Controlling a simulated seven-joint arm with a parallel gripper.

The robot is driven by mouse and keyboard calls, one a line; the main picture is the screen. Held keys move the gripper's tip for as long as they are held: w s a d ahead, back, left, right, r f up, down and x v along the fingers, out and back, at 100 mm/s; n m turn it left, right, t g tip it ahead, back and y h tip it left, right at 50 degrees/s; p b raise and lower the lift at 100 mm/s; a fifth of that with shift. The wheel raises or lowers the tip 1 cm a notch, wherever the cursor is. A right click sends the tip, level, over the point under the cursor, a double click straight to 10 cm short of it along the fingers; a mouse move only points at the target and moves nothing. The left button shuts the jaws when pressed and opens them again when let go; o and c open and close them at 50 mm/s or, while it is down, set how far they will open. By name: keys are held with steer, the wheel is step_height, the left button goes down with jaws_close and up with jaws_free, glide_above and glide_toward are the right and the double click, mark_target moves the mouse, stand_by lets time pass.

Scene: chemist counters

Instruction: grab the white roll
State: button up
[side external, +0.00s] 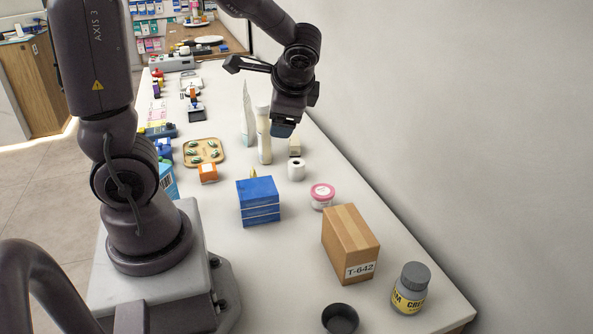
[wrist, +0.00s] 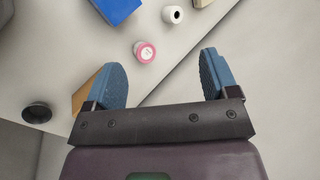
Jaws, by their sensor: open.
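The white roll (side external: 296,169) stands upright on the counter, right of the middle, with a dark hole in its top. In the wrist view the roll (wrist: 172,14) is near the top edge, beyond my fingertips. My gripper (side external: 283,130) hangs above the counter near the wall, higher than the roll and a little to its left in the side view. In the wrist view its two blue fingers (wrist: 162,75) are spread wide with nothing between them. Nothing hides the roll in either view.
A pink-lidded jar (side external: 322,195), a blue box stack (side external: 258,202) and a brown carton (side external: 349,243) stand nearer. A white bottle (side external: 264,137) and a small beige block (side external: 295,147) stand close to the roll. A grey wall (side external: 430,120) bounds the right side.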

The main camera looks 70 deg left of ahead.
mark_target(297, 166)
steer(key=w+a+f+m+t+y, duration=0.1)
steer(key=w+a+f+m+y, duration=0.1)
steer(key=a+f+m, duration=0.2)
steer(key=w+a+f+m+t+y, duration=0.1)
steer(key=w+a+f+m+y, duration=0.1)
steer(key=f+m, duration=0.5)
steer(key=w+a+f+m+t+y, duration=0.1)
steer(key=a+f+m, duration=0.4)
steer(key=f, duration=0.6)
steer(key=shift+w+a+f+m+t+y, duration=0.15)
steer(key=shift+w+a+f+m+y, duration=0.15)
steer(key=shift+w, duration=0.3)
steer(key=shift+w+a+f+m+t+y, duration=0.1)
steer(key=shift+w+a+t+y, duration=0.1)
steer(key=shift+w+a, duration=0.3)
steer(key=shift+w+a+f, duration=0.1)
steer(key=shift+f, duration=0.15)
steer(key=x, duration=0.7)
steer(key=c, duration=1)
